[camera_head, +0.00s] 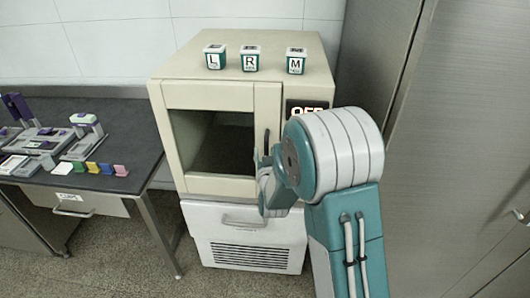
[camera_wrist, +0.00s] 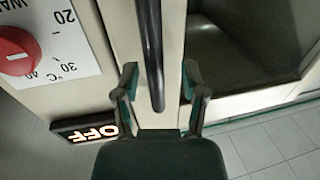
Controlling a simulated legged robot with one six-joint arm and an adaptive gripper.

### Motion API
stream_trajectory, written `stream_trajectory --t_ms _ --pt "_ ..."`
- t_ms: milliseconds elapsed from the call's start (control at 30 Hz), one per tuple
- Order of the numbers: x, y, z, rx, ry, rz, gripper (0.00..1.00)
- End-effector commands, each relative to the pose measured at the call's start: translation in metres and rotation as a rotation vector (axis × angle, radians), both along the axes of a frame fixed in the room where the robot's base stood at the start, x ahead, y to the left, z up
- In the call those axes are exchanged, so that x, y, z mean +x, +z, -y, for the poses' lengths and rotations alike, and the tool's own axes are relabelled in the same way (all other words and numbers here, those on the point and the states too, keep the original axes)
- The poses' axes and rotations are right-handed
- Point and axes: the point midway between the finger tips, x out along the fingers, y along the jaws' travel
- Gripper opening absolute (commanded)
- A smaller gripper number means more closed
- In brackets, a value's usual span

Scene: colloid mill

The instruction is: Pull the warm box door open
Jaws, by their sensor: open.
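The warm box (camera_head: 290,80) is a cream cabinet in the middle of the head view. Its framed, windowed door (camera_head: 212,97) looks shut. The dark vertical door handle (camera_head: 267,141) is on the door's right side, partly hidden by my arm. In the wrist view the black handle bar (camera_wrist: 151,45) runs down between the two fingers of my gripper (camera_wrist: 160,82). The fingers are open, one on each side of the bar, with gaps showing. In the head view my gripper (camera_head: 261,160) is at the door's right edge, mostly hidden behind my wrist.
Three labelled blocks, L (camera_head: 214,57), R (camera_head: 250,58) and M (camera_head: 295,61), stand on the box. A lit OFF display (camera_wrist: 84,132) and red dial (camera_wrist: 15,52) are beside the door. A table (camera_head: 120,125) stands left, a metal cabinet (camera_head: 455,130) right. Floor shows between table and box.

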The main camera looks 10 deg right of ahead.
Motion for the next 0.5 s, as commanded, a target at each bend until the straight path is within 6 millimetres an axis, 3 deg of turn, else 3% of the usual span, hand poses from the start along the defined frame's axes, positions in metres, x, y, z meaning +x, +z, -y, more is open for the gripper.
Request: stream_trajectory --t_ms 300,333,433,467,500 --pt "0.0049 0.0000 0.0008 0.000 0.000 -0.001 0.55" --pt "0.0050 0.0001 0.0007 0.000 0.000 0.000 0.51" --pt "0.0049 0.0001 0.0006 0.000 0.000 0.000 0.06" --pt "0.0049 0.0001 0.0006 0.000 0.000 0.000 0.00" --pt "0.0049 0.0001 0.0006 0.000 0.000 0.000 0.00"
